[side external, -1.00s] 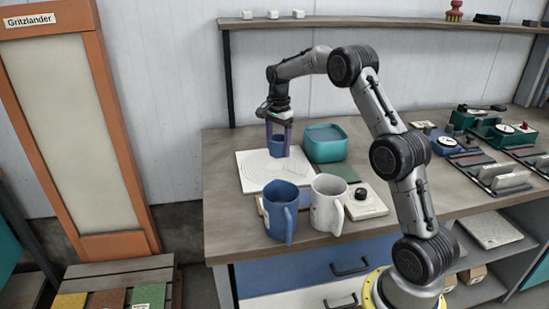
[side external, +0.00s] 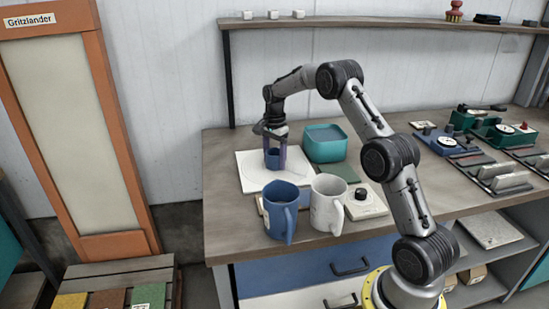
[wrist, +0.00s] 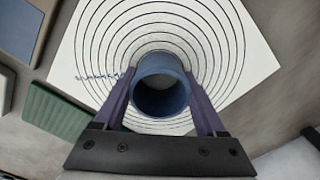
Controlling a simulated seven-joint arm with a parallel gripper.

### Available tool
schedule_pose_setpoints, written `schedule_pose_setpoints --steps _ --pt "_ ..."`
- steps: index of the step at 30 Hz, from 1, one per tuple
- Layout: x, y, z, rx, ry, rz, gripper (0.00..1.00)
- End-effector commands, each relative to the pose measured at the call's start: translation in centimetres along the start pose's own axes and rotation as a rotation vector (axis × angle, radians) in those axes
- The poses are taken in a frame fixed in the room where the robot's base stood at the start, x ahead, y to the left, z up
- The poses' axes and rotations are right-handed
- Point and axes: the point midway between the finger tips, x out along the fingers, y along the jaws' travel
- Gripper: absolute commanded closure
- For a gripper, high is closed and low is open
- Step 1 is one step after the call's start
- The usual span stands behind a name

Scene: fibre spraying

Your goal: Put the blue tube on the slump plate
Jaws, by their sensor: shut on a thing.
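The blue tube (side external: 273,158) is a short open cylinder. My gripper (side external: 275,150) is shut on it, with one purple finger on each side. In the wrist view I look down into the tube's open top (wrist: 160,85) between the fingers (wrist: 162,98). The slump plate (side external: 248,178) is a white square board with printed rings; it also shows in the wrist view (wrist: 236,80). The tube is upright over the ringed area, near the middle of the rings. I cannot tell whether its lower end touches the plate, as the contact is hard to see.
A teal basin (side external: 325,146) stands just right of the plate. A blue jug (side external: 281,213) and a white jug (side external: 327,205) stand in front. A green pad (side external: 343,172) and a white device with a black knob (side external: 366,203) lie to the right.

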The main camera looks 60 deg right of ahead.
Motion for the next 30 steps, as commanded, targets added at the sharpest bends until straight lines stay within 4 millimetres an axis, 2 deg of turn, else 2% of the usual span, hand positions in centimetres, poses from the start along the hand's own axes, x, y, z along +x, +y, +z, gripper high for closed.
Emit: schedule_pose_setpoints --steps 1,5,12,16,20,30 --pt "0.1 0.0 0.0 0.0 0.0 0.0 0.21" --pt "0.0 0.0 0.0 0.0 0.0 0.0 0.0" --pt "-0.1 0.0 0.0 0.0 0.0 0.0 0.0" --pt "-1.0 -0.1 0.0 0.0 0.001 -0.004 0.0" --pt "-3.0 -0.1 0.0 0.0 0.001 -0.004 0.0" --pt "-9.8 -0.1 0.0 0.0 0.001 -0.004 0.0"
